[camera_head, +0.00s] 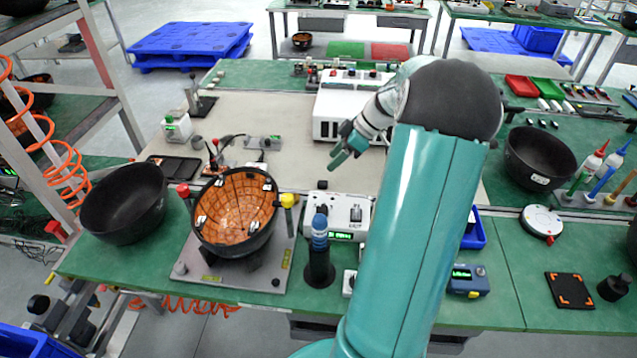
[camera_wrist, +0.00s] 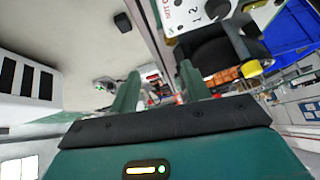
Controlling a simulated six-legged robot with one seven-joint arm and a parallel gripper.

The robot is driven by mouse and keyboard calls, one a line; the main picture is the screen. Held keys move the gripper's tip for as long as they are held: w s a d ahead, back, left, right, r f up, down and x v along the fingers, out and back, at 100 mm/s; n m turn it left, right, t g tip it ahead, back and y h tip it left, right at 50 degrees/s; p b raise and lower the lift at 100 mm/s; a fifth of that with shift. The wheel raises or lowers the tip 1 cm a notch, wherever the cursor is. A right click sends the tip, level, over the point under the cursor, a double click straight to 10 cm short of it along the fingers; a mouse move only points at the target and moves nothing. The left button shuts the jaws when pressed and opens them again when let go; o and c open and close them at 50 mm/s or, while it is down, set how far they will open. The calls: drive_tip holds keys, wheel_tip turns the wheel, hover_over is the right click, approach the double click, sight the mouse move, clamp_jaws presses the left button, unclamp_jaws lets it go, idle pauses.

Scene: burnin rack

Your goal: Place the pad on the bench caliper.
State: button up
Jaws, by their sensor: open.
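My gripper (camera_head: 343,147) is open and empty, raised over the pale mat in the middle of the bench. Its two green fingers also show in the wrist view (camera_wrist: 158,84), apart, with nothing between them. A flat black square pad with orange corner marks (camera_head: 571,290) lies on the green bench at the far right front, well away from my gripper. A small blue-grey device with a green display (camera_head: 467,281) sits near the front edge, right of my arm; it may be the bench caliper, but I cannot tell for sure.
A black bowl with an orange lining (camera_head: 235,208) rests on a grey fixture plate at left, beside an empty black bowl (camera_head: 124,203). Another black bowl (camera_head: 540,158) stands at right near several bottles. A round white gauge (camera_head: 541,222) sits before it. My arm hides the bench's middle right.

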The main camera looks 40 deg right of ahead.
drive_tip(key=t, duration=0.2)
approach(323, 182)
drive_tip(key=shift+w+a+f+n+y, duration=0.15)
drive_tip(key=shift+w+a+f+n, duration=0.15)
drive_tip(key=shift+f, duration=0.25)
drive_tip(key=shift+w+a+f+n+y, duration=0.1)
drive_tip(key=shift+w+a+f+y, duration=0.1)
drive_tip(key=shift+a+f, duration=0.25)
drive_tip(key=x, duration=0.5)
drive_tip(key=shift+w+d+f, duration=0.15)
drive_tip(key=shift+w+f, duration=0.2)
drive_tip(key=shift+w, duration=0.05)
clamp_jaws()
